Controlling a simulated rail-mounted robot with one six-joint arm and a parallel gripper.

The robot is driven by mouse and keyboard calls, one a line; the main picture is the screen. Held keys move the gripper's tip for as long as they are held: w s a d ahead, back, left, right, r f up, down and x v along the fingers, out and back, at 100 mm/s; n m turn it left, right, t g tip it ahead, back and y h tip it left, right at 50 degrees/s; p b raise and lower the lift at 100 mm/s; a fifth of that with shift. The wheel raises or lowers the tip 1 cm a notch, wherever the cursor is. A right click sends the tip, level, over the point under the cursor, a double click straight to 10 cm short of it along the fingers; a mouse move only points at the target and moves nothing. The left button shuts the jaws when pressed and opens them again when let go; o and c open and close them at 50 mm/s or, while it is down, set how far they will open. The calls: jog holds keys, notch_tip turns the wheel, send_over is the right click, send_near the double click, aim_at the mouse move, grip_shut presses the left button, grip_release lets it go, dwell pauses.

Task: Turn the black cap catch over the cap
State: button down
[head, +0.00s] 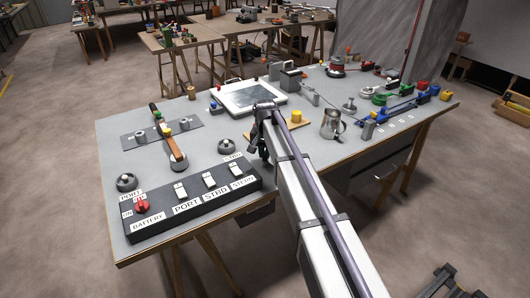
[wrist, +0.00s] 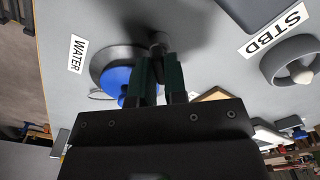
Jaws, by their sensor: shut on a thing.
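In the wrist view, a blue cap (wrist: 118,80) sits on a round grey base (wrist: 108,60) beside a WATER label (wrist: 77,54). The dark fingers of my gripper (wrist: 158,52) are shut at a small dark post-like piece (wrist: 158,39), apparently the black cap catch, at the right edge of the base. The fingers hide most of the catch and part of the cap, so I cannot tell how far the catch lies over it. In the head view my gripper (head: 263,150) is down at the bench top, and my arm hides the cap there.
A STBD label (wrist: 275,33) and a round grey fitting (wrist: 291,62) lie to the right in the wrist view. In the head view a black switch panel (head: 190,208), a framed screen (head: 250,96), a yellow block (head: 291,118) and a metal jug (head: 332,124) stand around my gripper.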

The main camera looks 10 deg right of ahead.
jog(key=m, duration=0.4)
jog(key=shift+m, duration=0.3)
jog(key=m, duration=0.4)
dwell(0.4)
jog(key=c, duration=1.2)
grip_release()
jog(key=shift+o, duration=0.2)
notch_tip(320, 180, up, 11)
jog(key=p, duration=1.1)
